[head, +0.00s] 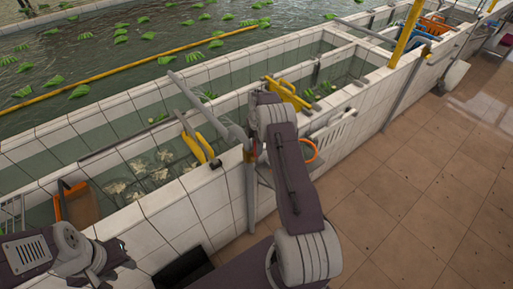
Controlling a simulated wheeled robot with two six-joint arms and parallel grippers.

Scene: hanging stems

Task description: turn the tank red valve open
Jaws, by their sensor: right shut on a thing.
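My right arm reaches up from the bottom middle to the tank wall, and its gripper (251,151) is at the top of a grey upright pipe (251,195) on the outer side of the wall. It is shut on what appears to be the tank red valve, of which only small orange-red bits show; the wrist hides the rest, so how far it is turned cannot be told. My left gripper (98,263) is at the lower left, away from the valve, close to the near tank wall. Its fingers are too unclear to tell open from shut.
White-tiled tanks (215,195) run from lower left to upper right, with yellow handles (195,147) and a grey pipe (205,104) across them. An orange ring (308,150) is on the wall right of my wrist. Green banana bunches (80,91) float behind. Brown floor (400,190) at right is clear.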

